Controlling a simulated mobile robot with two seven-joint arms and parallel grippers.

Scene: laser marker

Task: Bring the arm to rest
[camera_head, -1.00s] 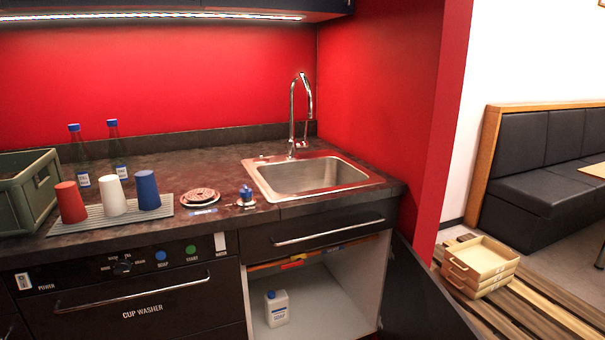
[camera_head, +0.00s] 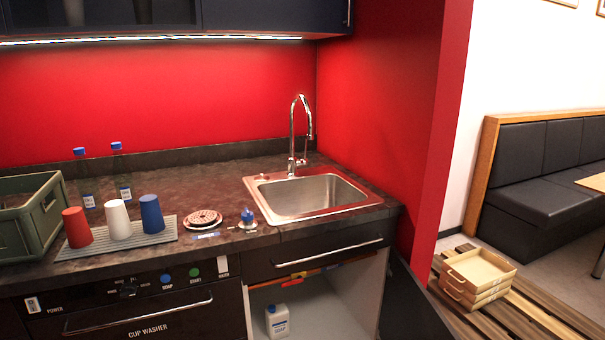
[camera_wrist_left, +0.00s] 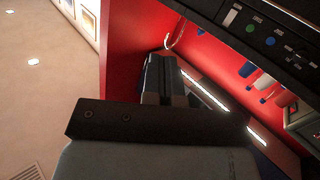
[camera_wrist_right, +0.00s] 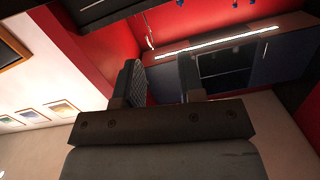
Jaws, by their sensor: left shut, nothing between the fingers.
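Neither arm shows in the head view. In the left wrist view my left gripper (camera_wrist_left: 168,80) is shut, its dark fingers together with nothing between them. In the right wrist view my right gripper (camera_wrist_right: 160,82) is open, with a gap between its two fingers and nothing seen in it. Both wrist views look at the kitchen at a tilt, and neither gripper appears to touch anything.
The counter holds a green crate (camera_head: 50,212), several cups on a grey mat (camera_head: 165,236), bottles and a sink (camera_head: 310,195). Below are the cup washer (camera_head: 140,310) and an open cupboard with a white soap bottle (camera_head: 277,321). Wooden trays (camera_head: 480,270) lie at right.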

